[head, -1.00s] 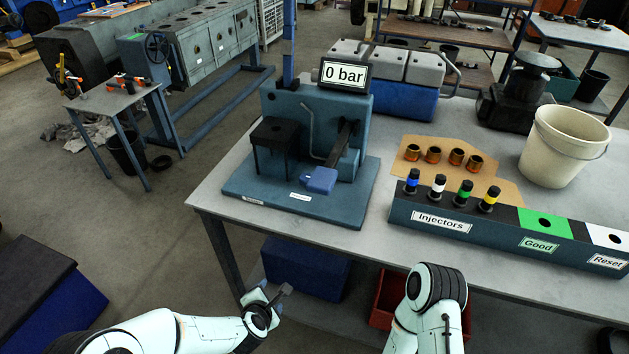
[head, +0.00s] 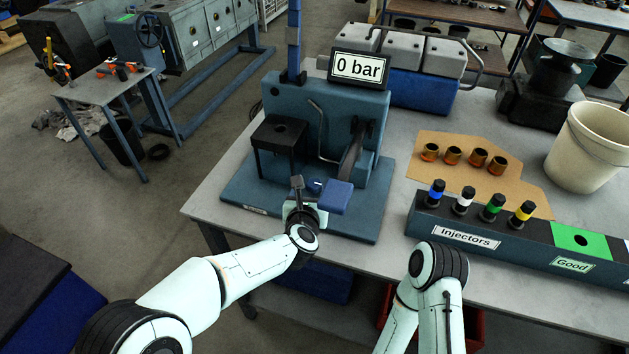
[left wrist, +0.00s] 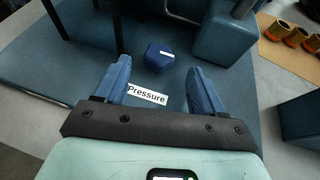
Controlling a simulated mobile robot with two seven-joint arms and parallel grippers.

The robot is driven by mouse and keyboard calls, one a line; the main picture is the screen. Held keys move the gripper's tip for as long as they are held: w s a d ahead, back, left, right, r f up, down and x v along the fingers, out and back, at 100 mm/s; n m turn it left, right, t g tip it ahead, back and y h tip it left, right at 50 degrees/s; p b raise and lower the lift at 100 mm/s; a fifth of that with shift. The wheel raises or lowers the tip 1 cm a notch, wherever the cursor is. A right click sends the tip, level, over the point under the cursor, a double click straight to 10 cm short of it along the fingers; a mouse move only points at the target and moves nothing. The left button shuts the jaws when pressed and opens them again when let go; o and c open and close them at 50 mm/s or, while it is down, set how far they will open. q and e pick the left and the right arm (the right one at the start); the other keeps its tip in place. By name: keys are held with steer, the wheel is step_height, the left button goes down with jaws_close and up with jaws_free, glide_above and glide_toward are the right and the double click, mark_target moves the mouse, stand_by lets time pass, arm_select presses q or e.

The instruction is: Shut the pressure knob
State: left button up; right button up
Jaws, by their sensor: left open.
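The pressure knob (left wrist: 158,57) is a small dark-blue faceted knob with a white mark on its face. It stands on the test stand's base plate (left wrist: 40,60), just beyond the white "Pressure" label (left wrist: 147,94) in the left wrist view. My left gripper (left wrist: 158,68) is open and empty, its blue fingers left and right of the knob's line, with visible gaps to it. I cannot make out the knob there. The display (head: 360,68) reads "0 bar".
A black stand (head: 279,132) is to the left. The injector rack (head: 480,238) and copper-coloured cups (head: 453,156) are to the right. My right arm is at the table's front; its gripper is out of view.

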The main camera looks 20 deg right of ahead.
mark_target(314, 185)
arm_select(q)
steer(key=p+x, duration=0.1)
steer(key=x, duration=0.6)
steer(key=shift+a, duration=0.1)
steer(key=shift+s, duration=0.1)
